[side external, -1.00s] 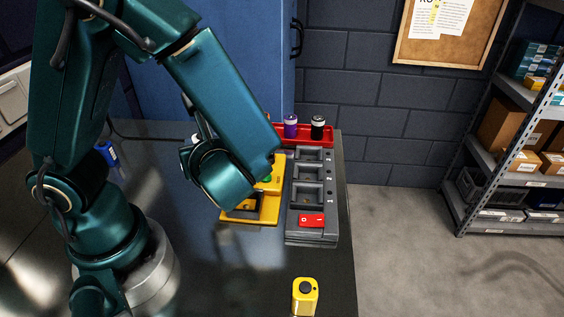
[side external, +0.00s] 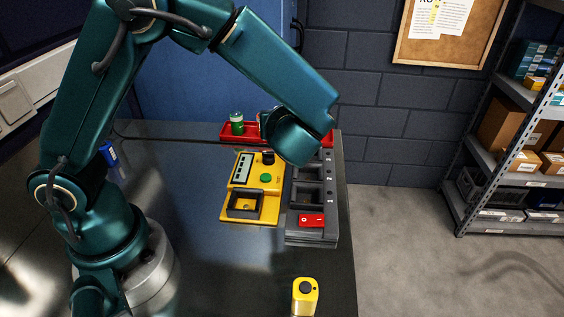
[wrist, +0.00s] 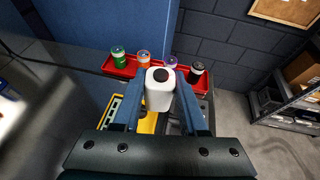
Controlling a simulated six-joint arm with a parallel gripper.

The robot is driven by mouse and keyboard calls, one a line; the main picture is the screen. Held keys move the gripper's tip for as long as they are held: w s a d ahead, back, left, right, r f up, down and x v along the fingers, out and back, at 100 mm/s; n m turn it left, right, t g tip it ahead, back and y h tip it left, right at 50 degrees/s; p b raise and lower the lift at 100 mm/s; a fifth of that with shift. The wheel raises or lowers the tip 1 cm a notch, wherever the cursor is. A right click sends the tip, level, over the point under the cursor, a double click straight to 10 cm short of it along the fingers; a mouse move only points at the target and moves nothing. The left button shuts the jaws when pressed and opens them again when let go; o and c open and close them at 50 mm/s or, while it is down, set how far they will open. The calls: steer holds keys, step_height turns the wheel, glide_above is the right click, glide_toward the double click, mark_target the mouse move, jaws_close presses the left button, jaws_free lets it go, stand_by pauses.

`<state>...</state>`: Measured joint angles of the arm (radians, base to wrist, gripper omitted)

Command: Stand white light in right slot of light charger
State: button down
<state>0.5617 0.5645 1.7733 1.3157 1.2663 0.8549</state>
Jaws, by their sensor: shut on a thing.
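The white light (wrist: 158,98), a white block with a black round button on top, sits between the two fingers of my gripper (wrist: 159,76) in the wrist view. The fingers are shut on it from both sides, and it looks upright. In the side view my wrist hides the gripper and the light. The grey light charger (side external: 313,236) stands near the bench's right edge, with a row of numbered slots and a red switch (side external: 312,220) at its near end. Two nearer slots look empty; my arm covers its far end. My wrist is over that far end.
A yellow device (side external: 264,206) with a green button and an open pocket stands left of the charger. A red tray (wrist: 118,69) with several coloured cylinders lies behind. A yellow light (side external: 305,298) stands near the front edge, and a blue item (side external: 109,154) at the left.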

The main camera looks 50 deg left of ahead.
steer(key=w+d+f, duration=0.1)
steer(key=w+f, duration=0.1)
steer(key=w, duration=0.5)
steer(key=shift+m+t, duration=0.3)
steer(key=shift+a+f, duration=0.15)
steer(key=shift+f, duration=1.6)
steer(key=shift+a+f, duration=0.1)
steer(key=shift+f, duration=1.6)
steer(key=shift+f, duration=0.55)
steer(key=c, duration=0.7)
jaws_free()
steer(key=shift+c, duration=0.2)
steer(key=shift+h, duration=0.3)
steer(key=shift+v, duration=5.45)
steer(key=shift+w+a, duration=0.1)
